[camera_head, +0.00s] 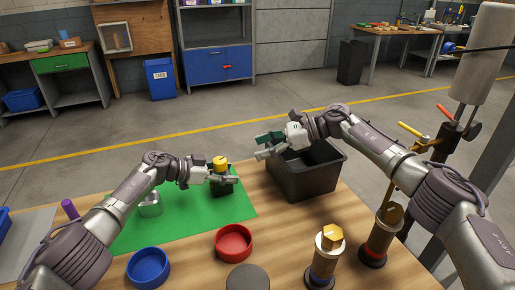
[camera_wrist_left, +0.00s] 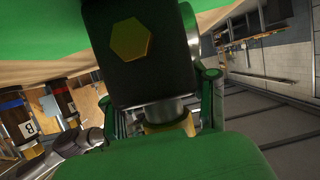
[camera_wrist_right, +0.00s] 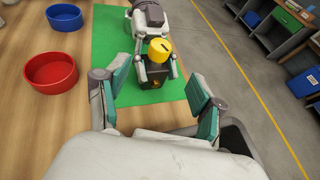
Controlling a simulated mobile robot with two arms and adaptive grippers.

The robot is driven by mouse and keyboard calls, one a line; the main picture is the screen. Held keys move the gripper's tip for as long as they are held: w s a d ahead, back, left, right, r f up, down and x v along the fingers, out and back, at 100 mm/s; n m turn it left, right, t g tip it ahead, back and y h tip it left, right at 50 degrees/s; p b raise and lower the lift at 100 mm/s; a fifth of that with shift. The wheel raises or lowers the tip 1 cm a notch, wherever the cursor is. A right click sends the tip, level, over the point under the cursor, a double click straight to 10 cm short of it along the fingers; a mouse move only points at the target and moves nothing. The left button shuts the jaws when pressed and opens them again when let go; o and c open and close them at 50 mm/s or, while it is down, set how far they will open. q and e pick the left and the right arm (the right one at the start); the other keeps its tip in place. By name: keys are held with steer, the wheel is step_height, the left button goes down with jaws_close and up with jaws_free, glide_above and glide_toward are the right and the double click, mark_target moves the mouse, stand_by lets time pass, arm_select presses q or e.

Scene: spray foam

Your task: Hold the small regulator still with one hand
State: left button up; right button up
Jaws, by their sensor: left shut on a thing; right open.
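The small regulator (camera_head: 223,188), a black block with a yellow knob on top, stands upright on the green mat (camera_head: 180,220). My left gripper (camera_head: 226,178) is shut on it from the left side. In the left wrist view the dark regulator body (camera_wrist_left: 150,65), with a brass hexagon on its face, fills the middle between the green finger pads. My right gripper (camera_head: 264,146) is open and empty, above and to the right of the regulator. The right wrist view shows the regulator's yellow knob (camera_wrist_right: 160,50) beyond the spread fingers.
A black bin (camera_head: 310,178) stands on the table right of the mat. A red bowl (camera_head: 233,243), a blue bowl (camera_head: 148,267) and a dark disc (camera_head: 247,278) are at the front. Two cylinders with brass hexagonal tops (camera_head: 325,262) (camera_head: 381,238) stand at front right.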

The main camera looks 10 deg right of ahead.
steer(key=shift+c, duration=0.8)
steer(key=shift+a+r, duration=0.15)
steer(key=shift+a, duration=0.25)
steer(key=shift+c, duration=0.6)
steer(key=m+h, duration=0.4)
steer(key=h, duration=0.5)
glide_toward(220, 160)
steer(key=x, duration=0.9)
steer(key=shift+w+a+f, duration=0.1)
steer(key=shift+f, duration=0.1)
